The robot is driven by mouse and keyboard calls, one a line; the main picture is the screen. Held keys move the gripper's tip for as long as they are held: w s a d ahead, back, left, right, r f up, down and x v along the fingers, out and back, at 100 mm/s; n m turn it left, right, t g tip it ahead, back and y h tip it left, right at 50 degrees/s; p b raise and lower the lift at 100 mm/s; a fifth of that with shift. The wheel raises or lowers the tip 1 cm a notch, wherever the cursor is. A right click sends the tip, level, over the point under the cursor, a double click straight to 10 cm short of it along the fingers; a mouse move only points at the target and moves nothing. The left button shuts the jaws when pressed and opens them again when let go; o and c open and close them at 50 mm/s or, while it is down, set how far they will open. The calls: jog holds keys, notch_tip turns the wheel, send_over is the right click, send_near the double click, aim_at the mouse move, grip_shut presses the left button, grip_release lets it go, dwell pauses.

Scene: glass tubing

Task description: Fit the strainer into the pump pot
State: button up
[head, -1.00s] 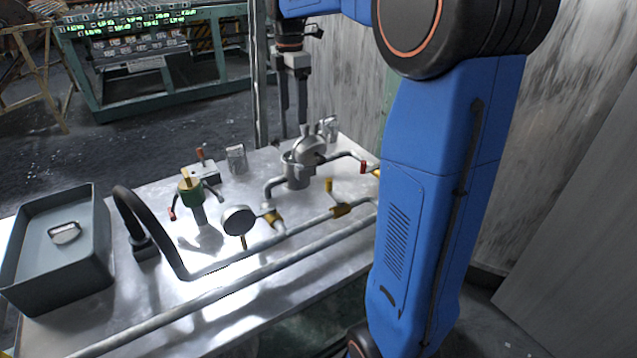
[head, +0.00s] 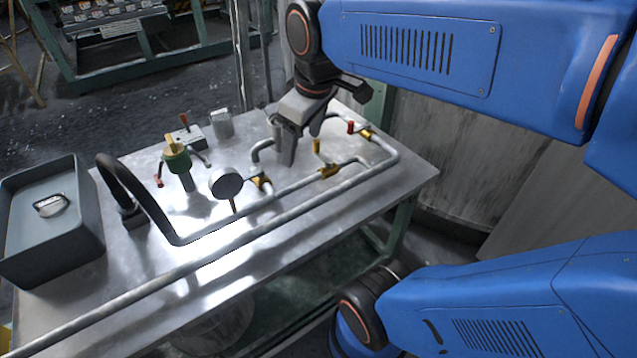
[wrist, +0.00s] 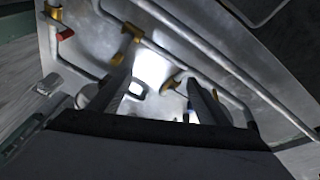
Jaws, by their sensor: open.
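My gripper (head: 296,140) points down over the far right part of the metal table, in front of the pump pot. In the wrist view its two fingers (wrist: 157,88) stand apart with nothing visible between them. The grey pump pot (head: 276,128) is mostly hidden behind the gripper; a bit of its left side and its side pipes show. I cannot tell whether a finger touches it. I cannot clearly identify the strainer. A small grey piece with a handle (head: 50,205) lies in the grey tray, and a small grey cup-like piece (head: 222,124) stands at the table's back.
The grey tray (head: 88,235) stands at the left.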

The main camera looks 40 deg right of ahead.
jog(key=s+a+f+m+t, duration=0.1)
jog(key=s+f+m, duration=0.3)
jog(key=s+f, duration=0.2)
jog(key=shift+s+a+m, duration=0.15)
jog(key=shift+s+m, duration=0.25)
jog(key=shift+s, duration=0.35)
jog(key=shift+c, duration=0.3)
